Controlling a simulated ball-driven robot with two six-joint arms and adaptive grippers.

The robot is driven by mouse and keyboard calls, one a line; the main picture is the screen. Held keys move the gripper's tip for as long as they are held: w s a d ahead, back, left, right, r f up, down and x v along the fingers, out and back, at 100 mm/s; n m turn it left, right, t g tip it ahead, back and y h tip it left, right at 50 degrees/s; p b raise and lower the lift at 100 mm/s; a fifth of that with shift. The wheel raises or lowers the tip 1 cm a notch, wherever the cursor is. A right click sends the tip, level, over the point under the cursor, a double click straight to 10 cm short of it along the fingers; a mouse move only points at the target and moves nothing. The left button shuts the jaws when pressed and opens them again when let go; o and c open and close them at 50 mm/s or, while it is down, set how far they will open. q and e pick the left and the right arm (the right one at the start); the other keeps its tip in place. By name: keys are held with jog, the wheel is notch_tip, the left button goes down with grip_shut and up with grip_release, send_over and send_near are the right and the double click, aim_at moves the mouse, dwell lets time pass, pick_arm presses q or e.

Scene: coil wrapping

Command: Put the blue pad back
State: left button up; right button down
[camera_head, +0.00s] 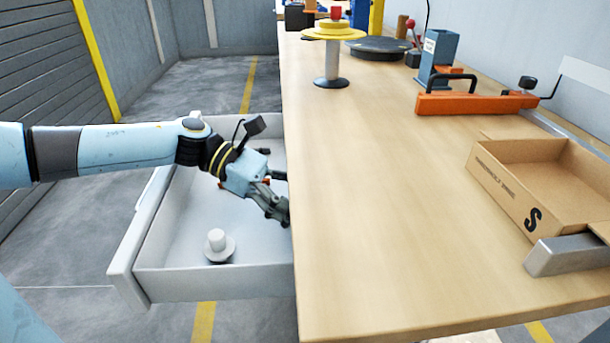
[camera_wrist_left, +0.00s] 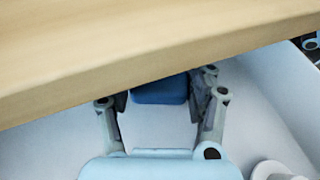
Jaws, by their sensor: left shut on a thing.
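The blue pad (camera_wrist_left: 160,92) shows in the left wrist view between the two fingers of my left gripper (camera_head: 282,212), partly hidden under the table edge. The gripper is shut on it. In the head view the gripper reaches down inside the open drawer (camera_head: 145,240), close against the table's side, and the pad is hidden there. My right gripper is not in view.
A white knobbed piece (camera_head: 217,245) stands in the drawer's front part. The wooden table (camera_head: 400,200) borders the drawer on the right. On it are a cardboard box (camera_head: 510,190), an orange tool (camera_head: 470,103) and a yellow-topped stand (camera_head: 332,60). The table's middle is clear.

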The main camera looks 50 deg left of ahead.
pick_arm(q)
jog(key=shift+w+d+f, duration=0.2)
jog(key=shift+d+f, duration=0.2)
jog(key=shift+f, duration=0.05)
jog(key=shift+f, duration=0.1)
jog(key=o, duration=1)
jog(key=shift+o, duration=0.2)
jog(key=shift+s+a+r, duration=0.15)
jog(key=shift+a+r, duration=0.1)
jog(key=p+v, duration=0.1)
jog(key=v, duration=0.6)
jog(key=shift+a+p, duration=0.1)
jog(key=shift+p, duration=0.25)
